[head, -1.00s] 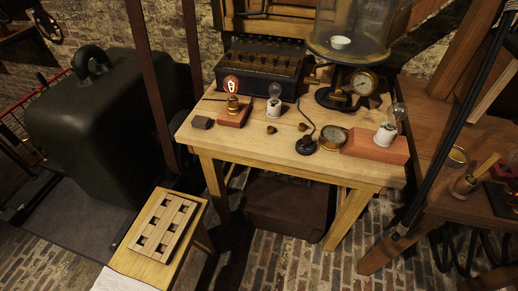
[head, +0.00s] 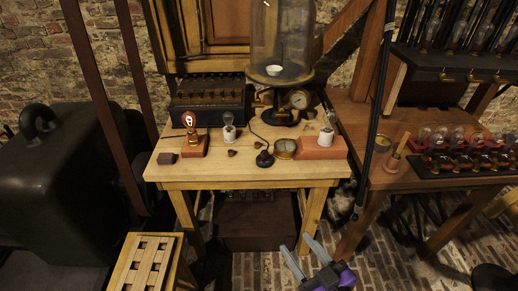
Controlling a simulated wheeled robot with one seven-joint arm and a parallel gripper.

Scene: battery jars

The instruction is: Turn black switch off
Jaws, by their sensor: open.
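A small black piece with a round base and a thin curved stem or cord (head: 264,159) stands near the front middle of the wooden table (head: 220,172). It looks like the black switch, but its lever position is too small to tell. My gripper (head: 294,242) is at the bottom of the head view, low in front of the table. Its two grey fingers are spread apart and empty, well away from the black piece.
A red block (head: 319,147) with a white-based bulb is at right. A glass bell jar (head: 282,45) stands behind. A slatted stool (head: 146,265) is at lower left.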

